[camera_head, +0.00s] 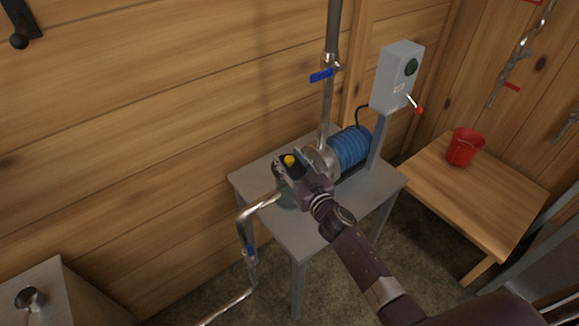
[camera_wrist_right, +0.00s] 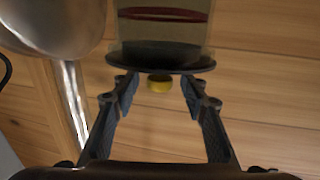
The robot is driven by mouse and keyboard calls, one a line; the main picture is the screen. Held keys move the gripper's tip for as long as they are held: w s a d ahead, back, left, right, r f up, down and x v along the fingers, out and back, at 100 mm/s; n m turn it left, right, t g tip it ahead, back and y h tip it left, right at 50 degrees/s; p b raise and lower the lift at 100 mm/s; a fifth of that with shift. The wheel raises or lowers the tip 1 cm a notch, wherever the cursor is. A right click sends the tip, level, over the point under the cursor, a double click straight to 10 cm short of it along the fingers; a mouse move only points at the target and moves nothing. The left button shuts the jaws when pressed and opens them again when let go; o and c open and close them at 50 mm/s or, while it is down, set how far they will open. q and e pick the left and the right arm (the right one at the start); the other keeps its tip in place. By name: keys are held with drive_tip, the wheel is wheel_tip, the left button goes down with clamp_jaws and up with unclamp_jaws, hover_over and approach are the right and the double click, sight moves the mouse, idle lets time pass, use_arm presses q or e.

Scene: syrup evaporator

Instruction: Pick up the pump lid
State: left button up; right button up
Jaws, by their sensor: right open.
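The pump lid is a black disc with a yellow knob. In the wrist view the lid (camera_wrist_right: 160,58) sits on a clear cylinder (camera_wrist_right: 165,30) with a dark red ring, and the picture is upside down. In the head view the yellow knob of the lid (camera_head: 289,160) shows between my right gripper's fingers, and the rest is largely covered. My right gripper (camera_head: 286,163) is open; in the wrist view its fingers (camera_wrist_right: 158,84) stand on either side of the knob, with gaps to it. My left gripper is not in view.
The pump with a blue motor (camera_head: 350,147) stands on a grey table (camera_head: 268,218). Metal pipes (camera_head: 246,240) run left of it, and one rises behind. A switch box (camera_head: 397,76) stands right. A red bucket (camera_head: 463,147) is on a wooden bench (camera_head: 480,200).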

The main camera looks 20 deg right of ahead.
clamp_jaws()
